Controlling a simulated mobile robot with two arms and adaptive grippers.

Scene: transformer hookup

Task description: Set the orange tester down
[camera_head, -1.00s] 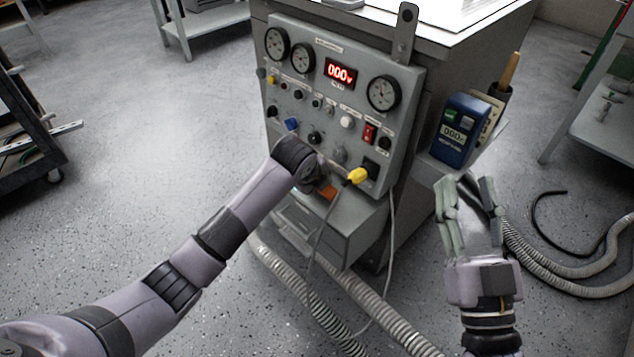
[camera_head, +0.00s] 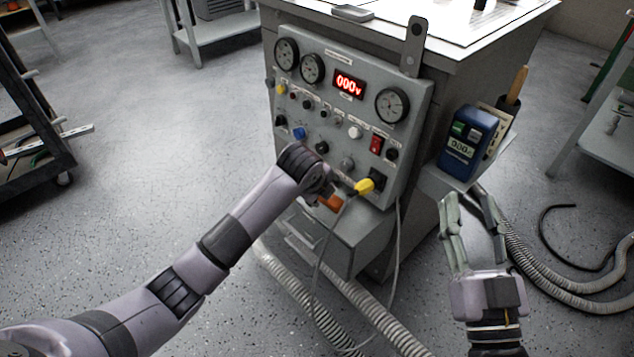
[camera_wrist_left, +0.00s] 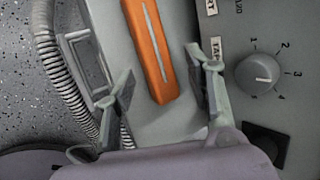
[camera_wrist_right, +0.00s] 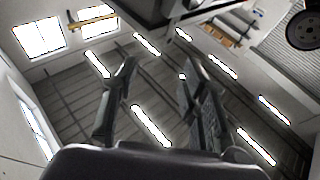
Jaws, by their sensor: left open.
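The orange tester (camera_wrist_left: 152,50) lies on a grey ledge (camera_wrist_left: 185,112) below the panel. My left gripper (camera_wrist_left: 164,78) is open, with one finger on either side of the tester and a visible gap to each. In the head view my left wrist partly hides the tester (camera_head: 331,203), and the left fingertips are hard to make out. My right gripper (camera_head: 463,203) is open and empty, upright in front of the cabinet's right side. It also points up toward the ceiling in the right wrist view (camera_wrist_right: 160,68).
The grey control panel (camera_head: 340,125) has gauges, knobs and a red display. A yellow plug (camera_head: 364,186) sits at its lower right. A blue meter (camera_head: 468,145) stands on a side shelf. Ribbed hoses (camera_head: 375,305) lie on the floor. Open floor (camera_head: 150,170) lies to the left.

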